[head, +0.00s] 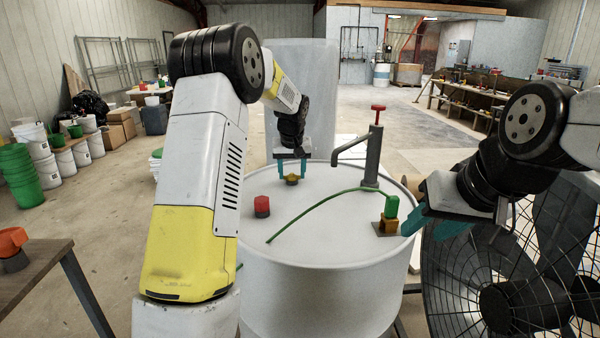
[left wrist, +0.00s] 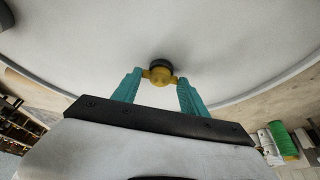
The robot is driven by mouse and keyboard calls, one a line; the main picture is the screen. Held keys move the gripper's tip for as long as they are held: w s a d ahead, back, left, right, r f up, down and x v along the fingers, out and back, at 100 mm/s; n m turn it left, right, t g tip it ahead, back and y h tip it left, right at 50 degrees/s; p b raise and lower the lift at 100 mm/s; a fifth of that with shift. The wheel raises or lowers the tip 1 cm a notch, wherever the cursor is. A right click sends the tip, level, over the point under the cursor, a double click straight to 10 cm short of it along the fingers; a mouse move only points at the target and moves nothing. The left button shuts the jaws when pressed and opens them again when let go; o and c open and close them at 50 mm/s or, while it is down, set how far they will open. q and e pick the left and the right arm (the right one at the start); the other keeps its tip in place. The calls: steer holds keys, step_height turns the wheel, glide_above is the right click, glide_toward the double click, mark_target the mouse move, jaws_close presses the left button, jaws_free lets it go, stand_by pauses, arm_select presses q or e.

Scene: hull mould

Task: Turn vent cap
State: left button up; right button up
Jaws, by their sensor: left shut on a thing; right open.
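The yellow vent cap (head: 292,180) sits on a dark collar on the top of the white drum (head: 315,225), towards its back left. In the left wrist view the cap (left wrist: 160,75) is a round yellow body with a small lug on each side. My left gripper (head: 291,174) reaches down over it and is shut on it, with the teal fingers (left wrist: 160,82) on either side at the lugs. My right gripper (head: 422,224) is open and empty beside the drum's right rim, close to the green-handled brass fitting (head: 391,208).
A red cap (head: 262,204) stands left on the drum top. A grey spout with a red knob (head: 373,155) stands at the back right. A thin green line (head: 318,204) crosses the top to the fitting. A large caged fan (head: 510,285) is at the right.

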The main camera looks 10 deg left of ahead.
arm_select(q)
steer(key=m, duration=0.1)
steer(key=m+h, duration=0.1)
steer(key=m, duration=0.2)
steer(key=shift+a+m+h, duration=0.25)
steer(key=shift+m+h, duration=0.05)
steer(key=shift+h, duration=0.1)
steer(key=m, duration=0.2)
steer(key=m+h, duration=0.1)
steer(key=m, duration=0.1)
steer(key=shift+w+a+m+g+h, duration=0.1)
steer(key=shift+a+m+g+h, duration=0.1)
steer(key=shift+m+g+h, duration=0.15)
steer(key=m+g+h, duration=0.1)
steer(key=m, duration=0.3)
steer(key=shift+w, duration=0.15)
steer(key=m+g, duration=0.1)
steer(key=m, duration=0.1)
steer(key=m+g, duration=0.1)
steer(key=m, duration=0.1)
steer(key=shift+w+a+h, duration=0.15)
steer(key=shift+h, duration=0.1)
steer(key=shift+m, duration=0.35)
steer(key=o, duration=1.4)
